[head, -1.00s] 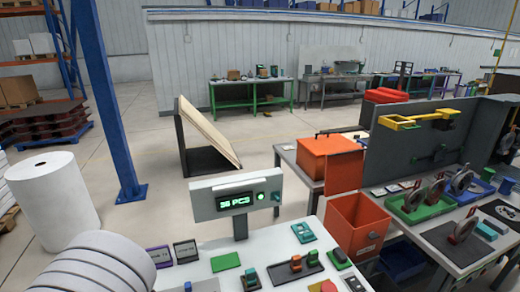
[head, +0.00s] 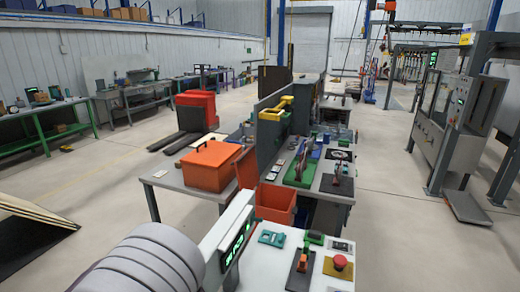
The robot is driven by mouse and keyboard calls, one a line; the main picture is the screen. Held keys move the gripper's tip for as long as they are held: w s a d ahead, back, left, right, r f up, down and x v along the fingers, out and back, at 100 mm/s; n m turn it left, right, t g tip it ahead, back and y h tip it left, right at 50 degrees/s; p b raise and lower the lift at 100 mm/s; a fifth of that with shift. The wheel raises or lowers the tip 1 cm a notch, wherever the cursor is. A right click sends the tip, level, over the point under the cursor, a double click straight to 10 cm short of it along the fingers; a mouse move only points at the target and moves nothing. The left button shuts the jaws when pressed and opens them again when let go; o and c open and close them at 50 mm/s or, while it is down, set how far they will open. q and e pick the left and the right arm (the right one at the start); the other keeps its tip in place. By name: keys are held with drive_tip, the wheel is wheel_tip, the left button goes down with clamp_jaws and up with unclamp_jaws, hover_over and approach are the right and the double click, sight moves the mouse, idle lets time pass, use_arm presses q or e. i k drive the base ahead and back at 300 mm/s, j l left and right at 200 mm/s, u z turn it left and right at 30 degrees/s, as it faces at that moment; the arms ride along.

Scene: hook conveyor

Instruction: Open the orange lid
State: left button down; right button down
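The orange lid (head: 210,154) sits closed on an orange box (head: 208,178) in the head view. It has a dark handle on top. The box stands on a grey table (head: 168,181) left of the middle. A large grey ribbed part at the lower left looks like my own arm and covers part of the near counter. Neither gripper shows in the view.
A white counter (head: 310,276) with a display, small tools and a red button (head: 340,262) is close in front. An open orange bin (head: 275,204) stands beyond it. A wooden ramp (head: 30,211) is at the left. Open floor (head: 120,195) lies between the ramp and the table.

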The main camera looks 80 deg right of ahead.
sight(248, 176)
drive_tip(key=i+l+z, duration=0.15)
drive_tip(key=i+z, duration=0.7)
drive_tip(key=i, duration=0.15)
drive_tip(key=i+j+z, duration=0.25)
drive_tip(key=i+z, duration=0.2)
drive_tip(key=i+j+z, duration=0.45)
drive_tip(key=i+l+z, duration=0.35)
drive_tip(key=i+z, duration=0.35)
drive_tip(key=i, duration=0.2)
drive_tip(key=i+z, duration=0.3)
drive_tip(key=i, duration=0.15)
drive_tip(key=i+l, duration=0.2)
drive_tip(key=i, duration=0.2)
drive_tip(key=i+l+u, duration=0.1)
drive_tip(key=i, duration=0.35)
drive_tip(key=l, duration=0.1)
